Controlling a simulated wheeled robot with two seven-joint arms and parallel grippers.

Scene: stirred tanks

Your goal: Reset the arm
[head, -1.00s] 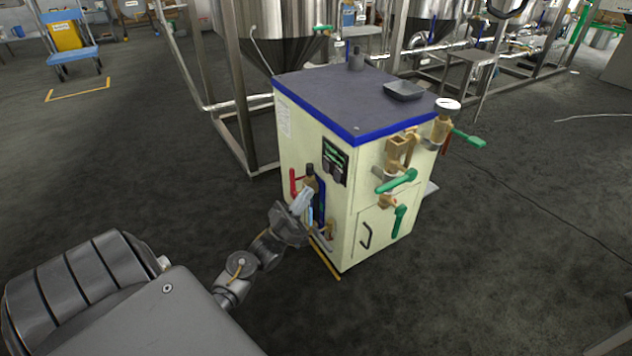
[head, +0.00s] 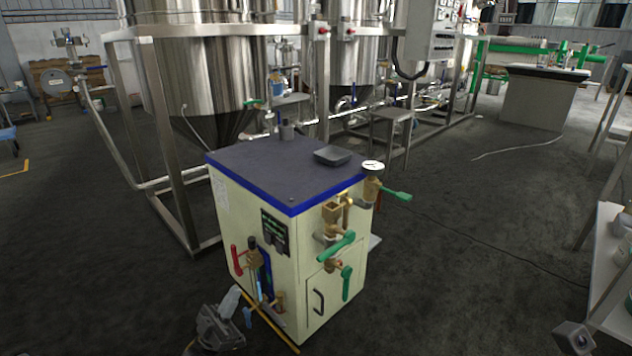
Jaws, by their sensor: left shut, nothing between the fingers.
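My left gripper (head: 230,304) shows at the bottom of the head view, low in front of the left face of a cream cabinet (head: 311,275) with a blue-edged dark top. Its fingers are shut with nothing between them. The fingertips are close to the red-handled valve (head: 236,260) and the gauge tube on that face; I cannot tell whether they touch anything. The rest of my left arm is below the picture.
A black tray (head: 332,156) lies on the cabinet top. Green-handled valves (head: 336,246) and a pressure gauge (head: 373,166) stick out on its right side. Steel tanks (head: 200,70) on frames stand behind. A shelf (head: 612,262) stands at the right edge. Dark floor is free between.

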